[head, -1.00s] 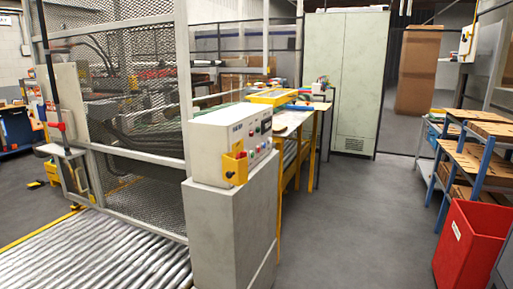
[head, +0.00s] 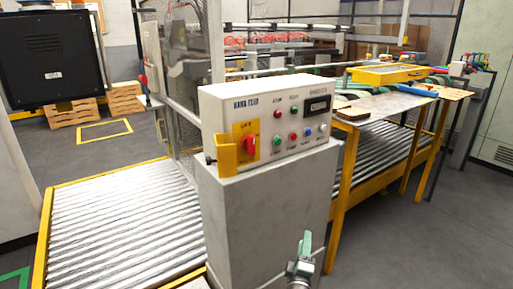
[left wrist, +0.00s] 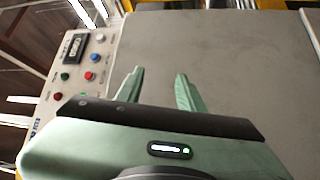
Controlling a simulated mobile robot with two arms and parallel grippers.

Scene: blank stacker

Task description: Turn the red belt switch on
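The red rotary switch (head: 250,147) sits on a yellow plate at the left of the control panel's front (head: 290,122). It looks about upright; I cannot read its setting. A yellow bracket (head: 226,157) stands just left of it. My left gripper (head: 303,247) is low in front of the panel's pedestal, below and to the right of the switch, apart from it. In the left wrist view, my left gripper (left wrist: 160,88) has its two green fingers spread with nothing between them. The panel's buttons (left wrist: 92,57) show at the left there; the red switch does not. My right gripper is not in view.
The grey pedestal (head: 260,225) carries the panel. A roller conveyor (head: 120,225) lies to the left. A yellow-legged table (head: 400,105) stands behind on the right, over more rollers. A black monitor-like box (head: 47,57) is at upper left. Grey floor at right is clear.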

